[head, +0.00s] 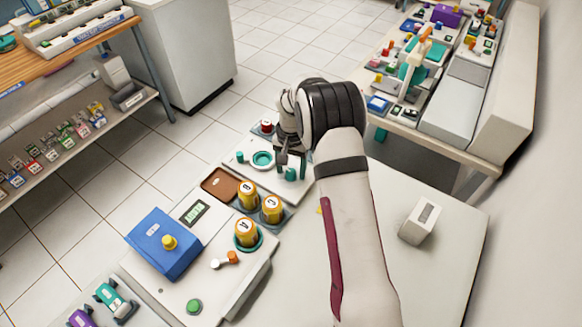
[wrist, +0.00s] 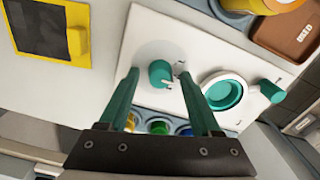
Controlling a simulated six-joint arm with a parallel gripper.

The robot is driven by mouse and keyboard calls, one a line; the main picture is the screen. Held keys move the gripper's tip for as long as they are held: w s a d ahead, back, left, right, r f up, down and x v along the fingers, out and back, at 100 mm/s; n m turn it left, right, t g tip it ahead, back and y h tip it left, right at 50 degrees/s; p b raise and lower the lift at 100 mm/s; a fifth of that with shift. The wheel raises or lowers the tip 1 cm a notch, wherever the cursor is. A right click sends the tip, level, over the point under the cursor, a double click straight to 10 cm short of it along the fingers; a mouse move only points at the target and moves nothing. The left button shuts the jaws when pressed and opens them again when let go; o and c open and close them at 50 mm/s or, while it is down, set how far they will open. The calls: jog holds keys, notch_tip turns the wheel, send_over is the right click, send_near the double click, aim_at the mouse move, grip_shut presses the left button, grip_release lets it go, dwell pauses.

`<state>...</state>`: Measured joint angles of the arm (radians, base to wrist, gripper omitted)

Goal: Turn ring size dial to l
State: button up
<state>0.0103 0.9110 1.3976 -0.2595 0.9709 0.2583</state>
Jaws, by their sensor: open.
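A small teal dial (wrist: 160,74) with a pale pointer mark stands on a white panel (wrist: 185,35) in the wrist view. I take it to be the ring size dial; its letters are not readable. It also shows in the head view (head: 291,174), just below my gripper. My gripper (wrist: 158,72) is open, its two teal fingers on either side of the dial in the picture. I cannot tell whether they touch it. A teal ring (wrist: 223,92) and a second teal knob (wrist: 271,91) sit on the same panel.
Yellow lettered jars (head: 246,232), a brown tray (head: 220,184) and a blue box (head: 163,243) stand near the panel. A white block (head: 419,221) lies on the bare tabletop at right. A yellow-framed dark panel (wrist: 45,30) shows in the wrist view.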

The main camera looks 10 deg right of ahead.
jog(key=shift+c, duration=0.3)
grip_shut()
jog(key=shift+n, duration=0.3)
jog(key=n, duration=0.3)
jog(key=shift+n, duration=2.1)
jog(key=shift+o, duration=0.3)
grip_release()
